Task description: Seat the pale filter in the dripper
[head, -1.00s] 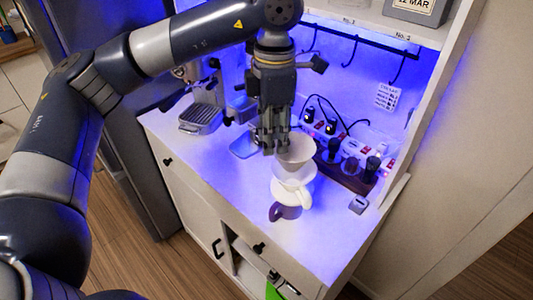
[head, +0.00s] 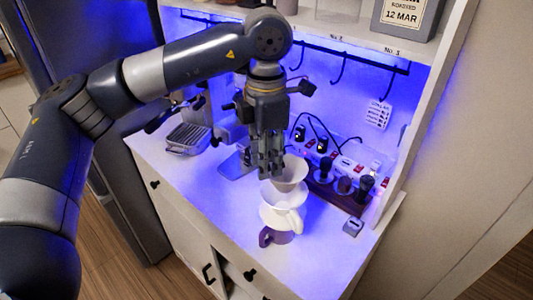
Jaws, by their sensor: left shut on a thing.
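The pale cone-shaped filter (head: 291,176) is held by its rim in my left gripper (head: 268,175), which is shut on it. The filter is over the white dripper (head: 276,218), and its lower tip overlaps the dripper's top in the head view. I cannot tell whether the two touch. The dripper stands on a dark purple mug (head: 272,238) on the white counter. The mug's handle points left and the dripper's handle points to the lower right. My right gripper is not in view.
An espresso machine (head: 188,138) stands at the left of the counter (head: 203,186). A dark wooden rack with tampers (head: 344,186) and a power strip with cables lie behind and to the right. A small grey box (head: 353,227) sits near the right edge. Hooks hang above.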

